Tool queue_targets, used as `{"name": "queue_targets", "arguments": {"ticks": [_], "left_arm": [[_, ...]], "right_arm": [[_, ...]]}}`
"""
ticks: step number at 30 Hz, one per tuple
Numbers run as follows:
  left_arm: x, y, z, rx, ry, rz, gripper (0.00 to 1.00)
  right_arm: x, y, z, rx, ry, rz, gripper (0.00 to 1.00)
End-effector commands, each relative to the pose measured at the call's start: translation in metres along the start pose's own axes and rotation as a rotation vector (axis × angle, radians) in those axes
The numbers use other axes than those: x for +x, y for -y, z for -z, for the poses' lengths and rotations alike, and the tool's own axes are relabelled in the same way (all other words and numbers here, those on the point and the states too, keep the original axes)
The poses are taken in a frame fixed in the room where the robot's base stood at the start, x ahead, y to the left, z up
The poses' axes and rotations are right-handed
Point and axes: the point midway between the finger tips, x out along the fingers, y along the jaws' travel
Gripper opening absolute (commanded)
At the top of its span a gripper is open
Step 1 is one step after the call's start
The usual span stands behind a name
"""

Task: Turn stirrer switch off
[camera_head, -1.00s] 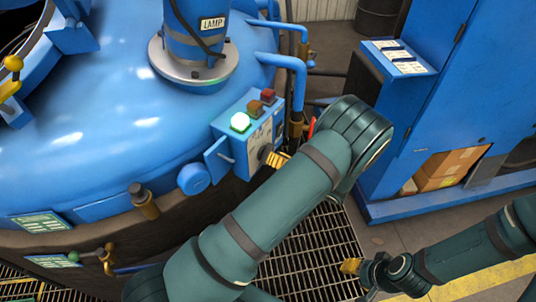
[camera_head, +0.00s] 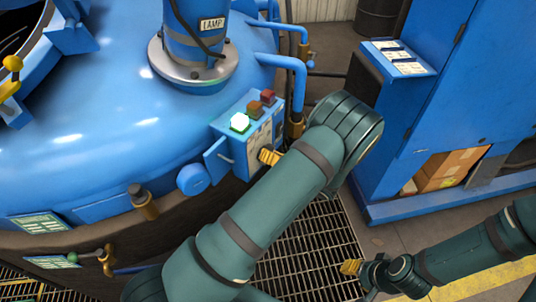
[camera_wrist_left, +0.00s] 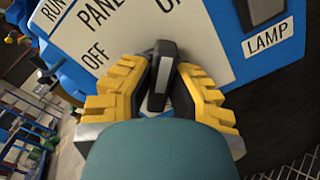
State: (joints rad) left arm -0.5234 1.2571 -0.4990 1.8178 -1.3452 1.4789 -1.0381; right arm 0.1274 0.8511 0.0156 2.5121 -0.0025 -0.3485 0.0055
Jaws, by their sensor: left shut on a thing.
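A blue control box (camera_head: 240,135) stands on the side of the blue vessel, with a lit green lamp (camera_head: 239,122) on top. My left gripper (camera_head: 268,156) is at the box's front face. In the left wrist view, its yellow fingers (camera_wrist_left: 160,88) are shut on a dark switch handle (camera_wrist_left: 161,75), one finger on each side. The handle points nearly straight up in that view. The white plate (camera_wrist_left: 130,35) behind it reads RUN, PANEL and OFF; no stirrer label can be read. My right gripper (camera_head: 350,267) is low over the floor grating, its jaw opening unclear.
Another dark knob (camera_wrist_left: 262,10) sits above a LAMP label (camera_wrist_left: 268,40) beside the held handle. Amber and red lamps (camera_head: 262,100) stand unlit on the box. A blue cabinet (camera_head: 440,110) stands at right. Floor grating (camera_head: 315,240) lies below my left arm.

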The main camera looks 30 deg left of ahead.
Motion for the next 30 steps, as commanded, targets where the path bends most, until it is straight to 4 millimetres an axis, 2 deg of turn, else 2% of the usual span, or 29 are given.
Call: {"name": "queue_targets", "arguments": {"ticks": [11, 30], "left_arm": [[0.0011, -0.0008, -0.0004, -0.089, 0.001, -0.003, 0.0], [0.0016, -0.0024, 0.0, -0.652, 0.003, -0.003, 0.0]], "right_arm": [[0.0, 0.0, 0.0, 0.0, 0.0, 0.0, 0.47], [0.0043, -0.0016, 0.0004, 0.0, -0.002, 0.0, 0.47]]}}
